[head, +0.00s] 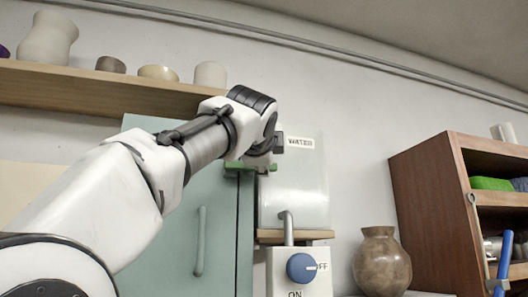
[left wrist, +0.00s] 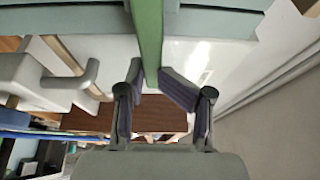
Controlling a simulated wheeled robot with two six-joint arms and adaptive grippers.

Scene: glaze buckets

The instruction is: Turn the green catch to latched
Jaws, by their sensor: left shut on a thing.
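The green catch (head: 238,167) is at the upper right edge of the grey-green cabinet (head: 222,215) in the head view. It appears to lie roughly level, with part of it hidden behind my left gripper (head: 262,165). In the left wrist view the catch (left wrist: 148,35) is a long green bar running down from the top edge. Its end lies between the two fingertips of my left gripper (left wrist: 148,80), which is shut on it. My right gripper is in neither view.
A shelf (head: 90,90) with pots hangs above the cabinet. Right of it are a white dispenser (head: 300,190), a switch box with a blue knob (head: 301,267), a brown vase (head: 381,262) and a wooden shelf unit (head: 430,215). A vertical handle (head: 200,240) is on the cabinet door.

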